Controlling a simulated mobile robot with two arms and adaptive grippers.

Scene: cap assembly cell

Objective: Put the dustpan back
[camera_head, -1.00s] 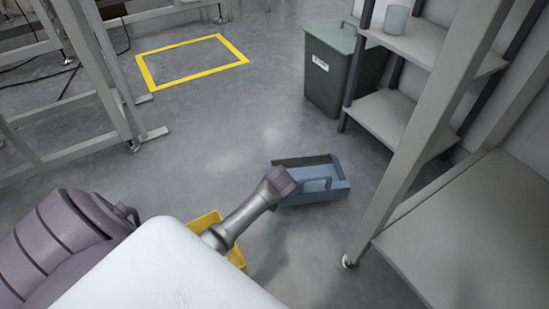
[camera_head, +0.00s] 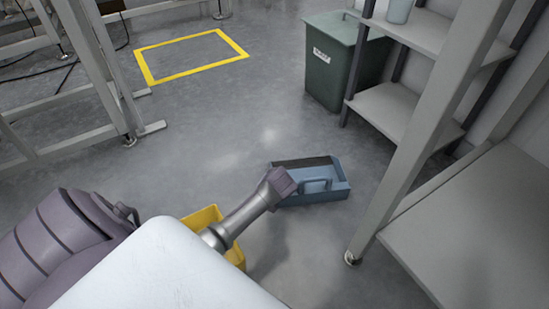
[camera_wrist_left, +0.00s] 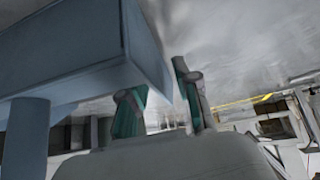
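I cannot make out a clear dustpan. The nearest candidate is a blue-grey open-topped piece with a handle (camera_head: 335,189) in the middle of the head view. My left gripper (camera_head: 277,186) is at its left edge there, with the fingers hidden. In the left wrist view a large blue body (camera_wrist_left: 60,55), apparently the same piece, fills the upper left close to the camera. The teal-padded fingers of my left gripper (camera_wrist_left: 160,105) stand apart there, with nothing clearly seen between them. I cannot tell whether they touch the blue body. My right gripper is out of view.
A yellow bin (camera_head: 203,216) is partly hidden behind my left arm. A green lidded bin (camera_head: 328,75) stands beside a grey shelf (camera_head: 400,112) with a pale cup (camera_head: 398,11) on it. A grey table (camera_head: 480,230) is at the right. A yellow floor outline (camera_head: 190,70) encloses clear floor.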

